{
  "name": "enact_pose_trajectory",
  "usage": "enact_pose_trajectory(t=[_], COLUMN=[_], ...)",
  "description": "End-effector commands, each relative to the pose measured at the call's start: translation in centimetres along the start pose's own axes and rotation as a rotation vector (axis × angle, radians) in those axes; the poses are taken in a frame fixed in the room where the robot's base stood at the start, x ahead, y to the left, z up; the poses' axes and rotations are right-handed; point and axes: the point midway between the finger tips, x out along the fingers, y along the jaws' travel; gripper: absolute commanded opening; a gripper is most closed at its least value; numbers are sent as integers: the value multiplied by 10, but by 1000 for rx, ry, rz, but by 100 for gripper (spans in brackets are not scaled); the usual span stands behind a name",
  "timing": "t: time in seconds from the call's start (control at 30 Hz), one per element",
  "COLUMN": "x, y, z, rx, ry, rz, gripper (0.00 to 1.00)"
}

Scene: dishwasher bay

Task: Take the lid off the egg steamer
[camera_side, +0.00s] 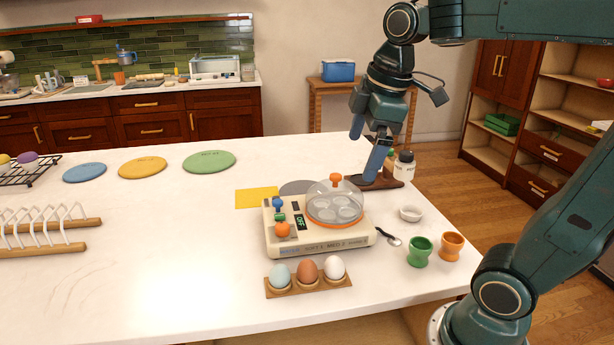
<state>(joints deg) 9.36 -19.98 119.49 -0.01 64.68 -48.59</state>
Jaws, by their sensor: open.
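The egg steamer (320,248) is a cream-coloured appliance standing on the white counter, with a small panel reading OFF. Its clear domed lid (341,197) sits on the round orange-rimmed bowl and has an orange knob (336,179) on top. Rounded shapes show through the lid. My gripper (372,163) points down, above and to the right of the lid, behind it in the picture. Its blue fingers are apart with nothing visible between them. It looks clear of the knob.
Three eggs sit in a wooden holder (325,288) in front of the steamer. A green cup (419,252), an orange cup (452,246), a white bowl (411,213) and a spoon (391,238) lie to the right.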

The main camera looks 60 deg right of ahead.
Motion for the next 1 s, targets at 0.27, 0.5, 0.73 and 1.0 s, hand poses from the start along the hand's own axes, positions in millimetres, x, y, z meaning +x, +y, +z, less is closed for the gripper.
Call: enact_pose_trajectory(t=[0.27, 0.5, 0.73, 1.0], x=[5, 16, 29, 34], y=[54, 100, 133, 145], z=[-14, -19, -17, -16], rx=[-316, -591, -799, -881], ry=[-67, -91, -87, -79], rz=[-81, -171, -247, -276], gripper=[100, 100, 100, 100])
